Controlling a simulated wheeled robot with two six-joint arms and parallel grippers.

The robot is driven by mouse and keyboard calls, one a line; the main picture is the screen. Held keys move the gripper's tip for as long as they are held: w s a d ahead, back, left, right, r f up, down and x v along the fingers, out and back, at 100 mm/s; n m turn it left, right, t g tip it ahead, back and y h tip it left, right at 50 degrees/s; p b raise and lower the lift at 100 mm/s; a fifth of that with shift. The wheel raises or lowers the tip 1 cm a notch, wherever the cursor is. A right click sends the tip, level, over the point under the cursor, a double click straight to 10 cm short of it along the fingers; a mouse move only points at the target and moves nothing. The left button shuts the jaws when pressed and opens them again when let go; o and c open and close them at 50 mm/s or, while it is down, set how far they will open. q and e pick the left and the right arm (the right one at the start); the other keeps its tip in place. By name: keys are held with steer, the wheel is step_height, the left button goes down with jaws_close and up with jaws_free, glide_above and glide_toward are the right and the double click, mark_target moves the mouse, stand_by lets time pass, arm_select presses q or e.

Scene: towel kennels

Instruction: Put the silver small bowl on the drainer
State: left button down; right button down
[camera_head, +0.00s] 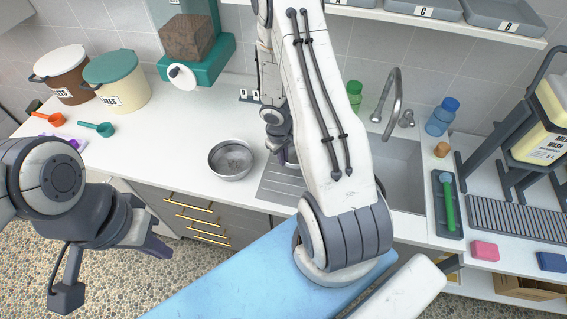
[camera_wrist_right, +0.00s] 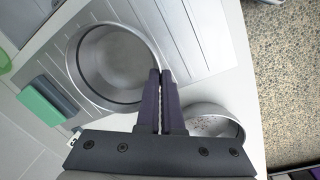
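One silver bowl (camera_wrist_right: 85,60) is over the ribbed drainer (camera_wrist_right: 190,30) in the right wrist view. My right gripper (camera_wrist_right: 160,76) is shut on its near wall, one finger on each side. I cannot tell whether its base touches the drainer. In the head view this bowl (camera_head: 291,156) is mostly hidden behind my right arm, above the drainer (camera_head: 275,184). A second silver bowl (camera_head: 231,159), speckled inside, stands on the counter left of the drainer; it also shows in the right wrist view (camera_wrist_right: 213,122). My left gripper (camera_head: 155,246) hangs before the counter, its fingers unclear.
The sink (camera_head: 402,175) and tap (camera_head: 391,100) lie right of the drainer. A green-and-grey block (camera_wrist_right: 48,102) is beside the held bowl in the wrist view. Lidded tubs (camera_head: 117,80) and scoops (camera_head: 98,129) stand at the left. Counter around the speckled bowl is clear.

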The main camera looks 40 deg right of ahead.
steer(key=shift+f+b, duration=0.95)
steer(key=shift+f, duration=0.85)
steer(key=shift+f, duration=0.15)
steer(key=c, duration=1.5)
jaws_free()
steer(key=o, duration=0.4)
steer(key=shift+o, duration=0.2)
